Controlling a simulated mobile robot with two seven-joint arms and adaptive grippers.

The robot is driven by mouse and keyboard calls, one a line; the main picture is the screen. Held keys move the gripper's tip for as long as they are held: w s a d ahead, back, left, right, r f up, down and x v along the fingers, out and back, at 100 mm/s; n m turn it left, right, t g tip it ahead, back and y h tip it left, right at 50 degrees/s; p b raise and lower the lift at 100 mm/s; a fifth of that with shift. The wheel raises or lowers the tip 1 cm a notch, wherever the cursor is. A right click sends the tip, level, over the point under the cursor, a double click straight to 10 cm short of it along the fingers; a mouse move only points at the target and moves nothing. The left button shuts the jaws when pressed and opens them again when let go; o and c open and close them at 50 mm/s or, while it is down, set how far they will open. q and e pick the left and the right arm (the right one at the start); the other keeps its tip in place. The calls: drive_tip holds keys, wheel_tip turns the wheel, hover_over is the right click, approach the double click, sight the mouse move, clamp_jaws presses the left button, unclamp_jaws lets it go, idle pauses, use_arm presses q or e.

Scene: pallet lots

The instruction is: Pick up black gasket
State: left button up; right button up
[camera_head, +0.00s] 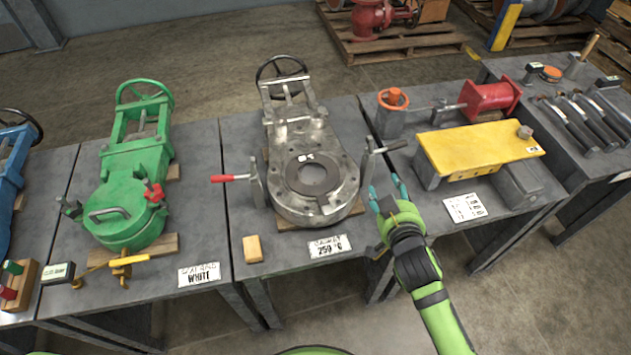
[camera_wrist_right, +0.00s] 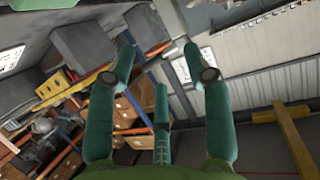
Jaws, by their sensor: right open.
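My right gripper (camera_head: 385,190) is open and empty, raised near the front edge of the middle table, just right of the silver valve (camera_head: 343,201). Its teal fingers are spread in the right wrist view (camera_wrist_right: 154,60), with nothing between them. The valve lies on its side with its round flange facing up. A dark round ring (camera_head: 312,178) shows in the flange's middle; I cannot tell whether this is the black gasket. No separate black gasket can be made out clearly. My left gripper is not in view.
A green valve (camera_head: 131,195) lies on the left table. A wooden block (camera_head: 252,248) and a label card (camera_head: 329,247) lie at the middle table's front. The yellow plate (camera_head: 480,147) and red cylinder (camera_head: 490,96) stand right of my gripper. Hand tools (camera_head: 580,115) lie farther right.

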drive_tip(key=w+a+r+n+t+y, duration=0.2)
drive_tip(key=a+r+y, duration=0.1)
drive_tip(key=a+r, duration=0.3)
drive_tip(key=w+a+r+n+t+y, duration=0.2)
drive_tip(key=w+a+r+y, duration=0.15)
drive_tip(key=r, duration=0.45)
drive_tip(key=s+a+r+n+g+y, duration=0.3)
drive_tip(key=s+a+n+g+y, duration=0.1)
drive_tip(key=a+n+g+y, duration=0.25)
drive_tip(key=s+a+r+n+g+y, duration=0.3)
drive_tip(key=s+a+n+g+y, duration=0.2)
drive_tip(key=a+n+g, duration=0.25)
drive_tip(key=n+g+h+b, duration=0.1)
drive_tip(key=n+g+h, duration=0.3)
drive_tip(key=h, duration=1.1)
approach(330, 209)
drive_tip(key=a+f+m+g, duration=0.1)
drive_tip(key=f, duration=0.1)
drive_tip(key=x, duration=0.6)
drive_tip(key=shift+w+f+p, duration=0.2)
drive_tip(key=shift+w+p, duration=0.1)
drive_tip(key=shift+w, duration=0.05)
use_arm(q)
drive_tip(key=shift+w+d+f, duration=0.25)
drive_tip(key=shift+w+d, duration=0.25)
use_arm(e)
clamp_jaws()
